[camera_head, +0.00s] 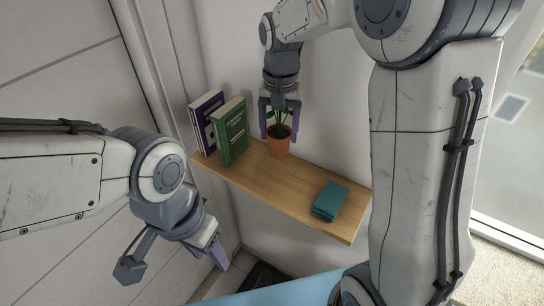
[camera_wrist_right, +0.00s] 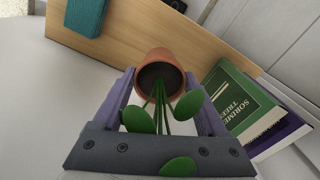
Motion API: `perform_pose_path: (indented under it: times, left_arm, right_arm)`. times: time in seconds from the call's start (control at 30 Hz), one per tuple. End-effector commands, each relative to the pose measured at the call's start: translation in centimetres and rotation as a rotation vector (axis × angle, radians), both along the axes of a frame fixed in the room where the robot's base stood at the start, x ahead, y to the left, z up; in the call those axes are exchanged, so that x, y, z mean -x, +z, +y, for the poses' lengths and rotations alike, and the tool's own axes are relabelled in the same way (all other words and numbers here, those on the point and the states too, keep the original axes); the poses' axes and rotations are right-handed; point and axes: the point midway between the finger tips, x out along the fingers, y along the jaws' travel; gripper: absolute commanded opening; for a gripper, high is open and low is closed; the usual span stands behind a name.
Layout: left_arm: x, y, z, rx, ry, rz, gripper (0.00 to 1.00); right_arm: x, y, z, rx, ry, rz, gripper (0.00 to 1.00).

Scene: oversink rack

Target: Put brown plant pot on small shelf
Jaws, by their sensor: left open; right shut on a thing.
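The brown plant pot (camera_head: 279,143), a terracotta pot with a green leafy plant, is upright at the small wooden shelf (camera_head: 290,187), close to the wall. I cannot tell if its base touches the board. My right gripper (camera_head: 279,122) is above it, pointing down, its fingers shut on the pot's rim around the plant. In the right wrist view the pot (camera_wrist_right: 160,57) sits between the two purple fingers (camera_wrist_right: 160,100), with the leaves toward the camera. My left gripper (camera_head: 219,252) is open and empty, below and left of the shelf.
A green book (camera_head: 232,134) and a purple book (camera_head: 207,118) stand left of the pot on the shelf. A teal box-like item (camera_head: 330,200) lies near the shelf's right end. Bare board lies between pot and teal item. A blue surface (camera_head: 285,291) is below.

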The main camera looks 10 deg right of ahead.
Motion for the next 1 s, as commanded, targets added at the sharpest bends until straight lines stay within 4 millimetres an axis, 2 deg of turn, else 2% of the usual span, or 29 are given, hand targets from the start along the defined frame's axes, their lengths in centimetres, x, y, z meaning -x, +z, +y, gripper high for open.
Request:
perform_pose_path:
  times: [0.2,0.6,0.7,1.0]
  left_arm:
    - [0.0,1.2,0.0,0.0,-0.002,0.0,0.5]
    - [0.0,2.4,0.0,0.0,-0.004,0.0,0.5]
    - [0.0,2.5,0.0,0.0,-0.005,0.0,0.5]
    - [0.0,2.2,0.0,0.0,-0.004,0.0,0.5]
  right_arm:
    - [0.2,-3.9,-0.3,0.001,-0.004,0.008,0.08]
    - [0.2,-8.8,-0.2,0.001,-0.003,0.006,0.08]
    - [0.1,-9.4,-0.1,0.0,-0.002,0.002,0.08]
    - [0.1,-9.7,0.0,0.001,0.0,0.001,0.08]
